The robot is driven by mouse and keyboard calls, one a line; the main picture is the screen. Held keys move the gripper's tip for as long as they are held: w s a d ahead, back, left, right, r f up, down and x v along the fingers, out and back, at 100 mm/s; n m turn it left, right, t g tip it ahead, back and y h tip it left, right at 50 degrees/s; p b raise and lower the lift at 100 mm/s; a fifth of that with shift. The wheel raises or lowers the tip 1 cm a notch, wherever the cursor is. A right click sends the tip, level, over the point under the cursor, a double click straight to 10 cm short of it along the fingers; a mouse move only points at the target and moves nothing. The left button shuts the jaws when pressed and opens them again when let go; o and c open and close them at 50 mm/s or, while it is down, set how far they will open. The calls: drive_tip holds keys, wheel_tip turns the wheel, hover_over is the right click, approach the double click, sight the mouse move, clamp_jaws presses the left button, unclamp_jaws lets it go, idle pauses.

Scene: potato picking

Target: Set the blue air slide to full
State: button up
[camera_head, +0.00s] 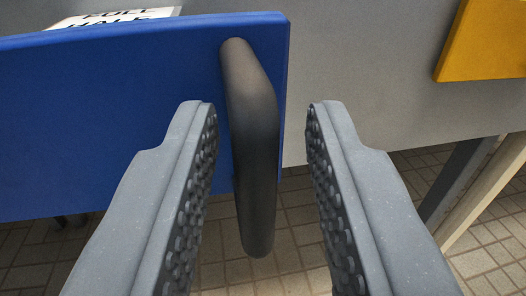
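The blue air slide (110,110) is a flat blue plate filling the left of the view. Its dark grey upright handle (253,150) sits near the plate's right end and reaches below the plate's lower edge. My gripper (260,108) is open, with one studded finger on each side of the handle. The handle is nearer the left finger, and a wider gap shows on the right. I cannot tell whether the left finger touches it. A white label (120,16) with black lettering, reading FULL and HALF, is partly hidden behind the plate's top edge.
A grey panel (365,75) lies behind and to the right of the blue plate. A yellow plate (490,45) is at the upper right. Grey and beige legs (480,190) stand at the right. Tiled floor (300,225) shows below.

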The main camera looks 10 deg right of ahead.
drive_tip(key=shift+s, duration=0.1)
drive_tip(key=s+a+p, duration=0.2)
drive_tip(key=s+p, duration=0.1)
drive_tip(key=s, duration=1)
drive_tip(key=shift+s, duration=0.2)
drive_tip(key=shift+a, duration=0.1)
